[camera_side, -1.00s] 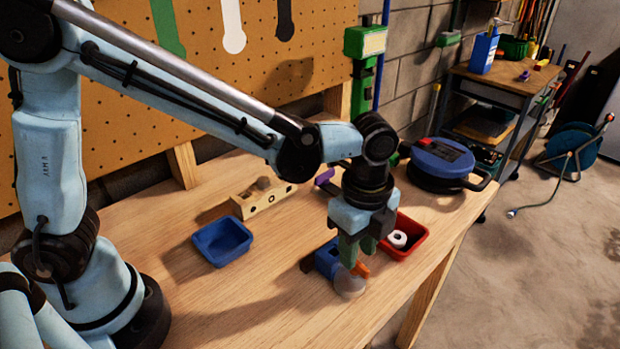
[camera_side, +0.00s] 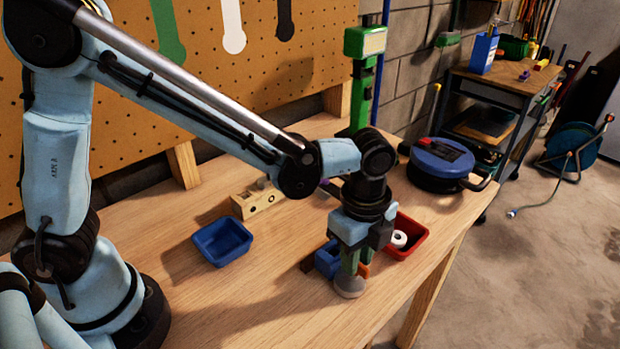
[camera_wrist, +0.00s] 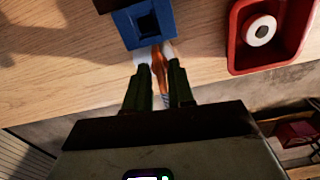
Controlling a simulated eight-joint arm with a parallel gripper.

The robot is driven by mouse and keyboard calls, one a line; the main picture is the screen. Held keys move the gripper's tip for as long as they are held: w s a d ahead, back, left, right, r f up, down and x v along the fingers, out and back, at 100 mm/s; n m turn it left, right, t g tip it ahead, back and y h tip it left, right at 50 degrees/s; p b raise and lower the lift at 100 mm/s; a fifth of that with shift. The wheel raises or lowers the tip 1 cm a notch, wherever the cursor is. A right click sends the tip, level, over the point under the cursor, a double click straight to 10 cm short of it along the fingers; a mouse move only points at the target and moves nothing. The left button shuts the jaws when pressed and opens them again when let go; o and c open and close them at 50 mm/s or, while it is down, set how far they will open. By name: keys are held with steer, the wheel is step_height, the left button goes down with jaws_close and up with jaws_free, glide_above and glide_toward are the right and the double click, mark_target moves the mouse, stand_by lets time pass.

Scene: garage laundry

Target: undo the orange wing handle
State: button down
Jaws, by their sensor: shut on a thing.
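The orange wing handle (camera_wrist: 158,62) is between the two green fingers of my gripper (camera_wrist: 161,72) in the wrist view. My gripper is shut on it. In the side view my gripper (camera_side: 350,267) points down, and a bit of the orange handle (camera_side: 364,270) shows at its right. The handle sits at the front of a blue block (camera_wrist: 132,29) with a dark square opening; the block (camera_side: 327,260) also shows left of the fingers in the side view. A round grey disc (camera_side: 349,287) is just below the fingertips. The fingers hide part of the handle.
A red tray (camera_side: 413,246) holding a white ring (camera_side: 399,239) stands close on the right. A blue tray (camera_side: 222,243) and a wooden block (camera_side: 257,203) are to the left. The table's front edge is near; bare wood lies left.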

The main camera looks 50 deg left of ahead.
steer(key=n, duration=0.8)
steer(key=shift+n, duration=0.3)
steer(key=n, duration=0.4)
steer(key=shift+n, duration=2.1)
steer(key=c, duration=1.2)
jaws_free()
